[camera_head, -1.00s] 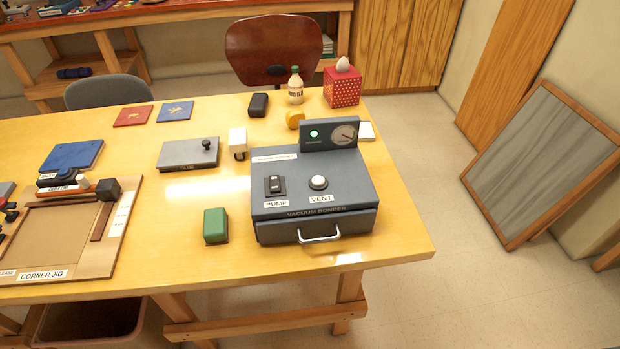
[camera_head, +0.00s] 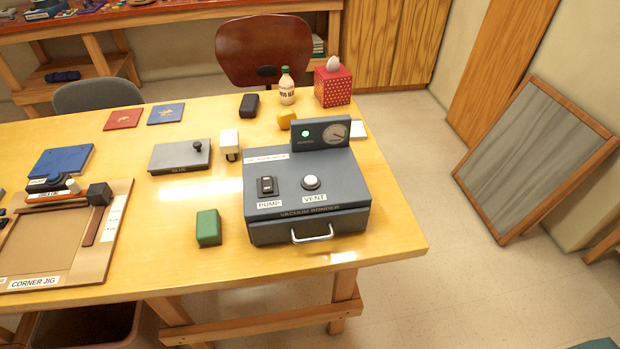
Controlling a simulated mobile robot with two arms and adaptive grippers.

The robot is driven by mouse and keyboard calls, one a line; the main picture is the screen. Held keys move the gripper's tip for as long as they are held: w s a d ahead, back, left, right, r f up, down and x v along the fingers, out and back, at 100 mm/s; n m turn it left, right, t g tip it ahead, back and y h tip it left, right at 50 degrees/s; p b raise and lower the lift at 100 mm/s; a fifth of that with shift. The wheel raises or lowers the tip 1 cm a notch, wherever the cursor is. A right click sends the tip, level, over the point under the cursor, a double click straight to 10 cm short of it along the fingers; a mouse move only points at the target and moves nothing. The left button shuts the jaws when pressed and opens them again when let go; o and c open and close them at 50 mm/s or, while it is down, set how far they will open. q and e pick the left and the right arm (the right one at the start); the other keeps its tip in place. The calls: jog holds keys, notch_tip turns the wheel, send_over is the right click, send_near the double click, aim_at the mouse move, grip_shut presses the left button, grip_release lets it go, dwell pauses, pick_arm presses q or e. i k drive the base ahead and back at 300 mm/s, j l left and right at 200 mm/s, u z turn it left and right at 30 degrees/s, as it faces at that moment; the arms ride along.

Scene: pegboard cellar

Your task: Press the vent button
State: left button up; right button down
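The vacuum bonder (camera_head: 345,222) is a dark blue-grey box near the right end of the yellow table. Its white round vent button (camera_head: 312,182) sits on the top face, with a VENT label in front of it. A black pump switch (camera_head: 267,186) is to its left. A raised panel at the back holds a lit green lamp (camera_head: 306,134) and a round gauge (camera_head: 335,133). A metal handle (camera_head: 312,233) is on the front. Neither of my grippers shows in the view.
A green block (camera_head: 208,228) stands left of the bonder. A white block (camera_head: 229,145), a yellow object (camera_head: 287,120), a bottle (camera_head: 287,87) and a red tissue box (camera_head: 333,83) stand behind it. The corner jig (camera_head: 110,262) lies at left. A framed panel (camera_head: 537,160) leans at right.

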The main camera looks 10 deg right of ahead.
aim_at(310, 180)
jog(key=j+z, duration=0.15)
jog(key=z, duration=0.4)
jog(key=j+z, duration=0.35)
jog(key=j, duration=0.45)
jog(key=j+z, duration=0.35)
jog(key=j, duration=0.45)
jog(key=k+j, duration=0.1)
jog(key=j, duration=0.3)
jog(key=k+j, duration=0.1)
jog(key=j, duration=0.35)
